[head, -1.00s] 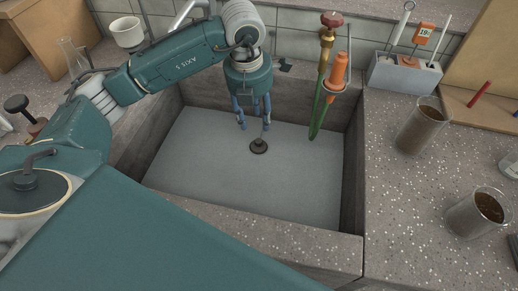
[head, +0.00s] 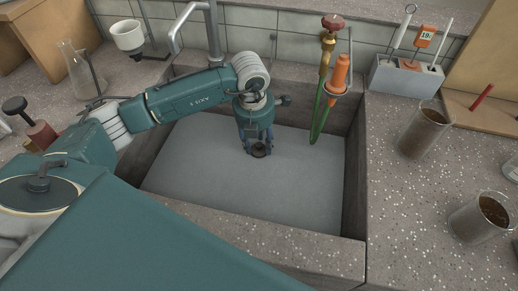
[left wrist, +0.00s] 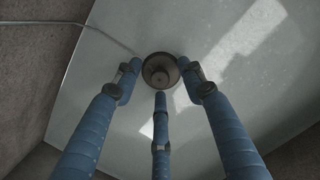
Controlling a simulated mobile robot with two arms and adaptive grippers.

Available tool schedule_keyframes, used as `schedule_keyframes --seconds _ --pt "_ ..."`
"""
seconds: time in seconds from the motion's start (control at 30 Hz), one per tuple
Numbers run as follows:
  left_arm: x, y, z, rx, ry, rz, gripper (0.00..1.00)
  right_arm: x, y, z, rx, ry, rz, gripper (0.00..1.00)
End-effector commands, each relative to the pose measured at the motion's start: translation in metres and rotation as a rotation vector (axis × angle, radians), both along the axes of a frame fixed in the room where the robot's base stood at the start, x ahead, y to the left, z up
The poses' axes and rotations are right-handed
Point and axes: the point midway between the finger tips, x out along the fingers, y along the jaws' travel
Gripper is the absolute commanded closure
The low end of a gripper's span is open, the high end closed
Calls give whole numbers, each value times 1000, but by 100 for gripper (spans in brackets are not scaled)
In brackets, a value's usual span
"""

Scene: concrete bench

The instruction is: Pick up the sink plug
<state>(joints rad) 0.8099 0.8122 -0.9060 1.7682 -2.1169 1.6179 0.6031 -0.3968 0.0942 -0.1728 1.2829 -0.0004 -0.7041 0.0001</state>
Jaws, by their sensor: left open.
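The sink plug (head: 260,150) is a small dark round disc with a raised knob, lying on the pale floor of the sink (head: 200,165). My left gripper (head: 258,149) points down into the sink, with its fingers around the plug in the head view. In the left wrist view the plug (left wrist: 160,71) sits just beyond the spread blue fingertips (left wrist: 160,82), and a gap shows between the fingers and its knob. The left gripper is open and holds nothing. My right gripper is not in view.
A red-handled valve with a green hose and orange nozzle (head: 339,75) stands at the sink's back right. Brown-filled beakers (head: 424,130) stand on the right counter. A tap (head: 205,35), flask (head: 75,68) and white cup (head: 128,36) are behind and left.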

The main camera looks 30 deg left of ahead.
Motion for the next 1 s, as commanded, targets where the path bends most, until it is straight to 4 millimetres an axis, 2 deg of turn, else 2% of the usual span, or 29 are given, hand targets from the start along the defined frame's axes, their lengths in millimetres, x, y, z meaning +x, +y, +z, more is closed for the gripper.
schedule_keyframes --seconds 0.07,0.1,0.3,0.7,0.87,1.0 --pt "0 0 1 0 -1 0 60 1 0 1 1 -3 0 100" --pt "0 0 1 0 -1 0 64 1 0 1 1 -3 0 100" --pt "0 0 1 0 -1 0 100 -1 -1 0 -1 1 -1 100" --pt "1 0 5 0 -3 0 100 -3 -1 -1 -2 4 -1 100" --pt "2 0 29 -1 -7 -1 100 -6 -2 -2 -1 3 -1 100" --pt "2 0 60 0 -7 -2 100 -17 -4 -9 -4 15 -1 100"
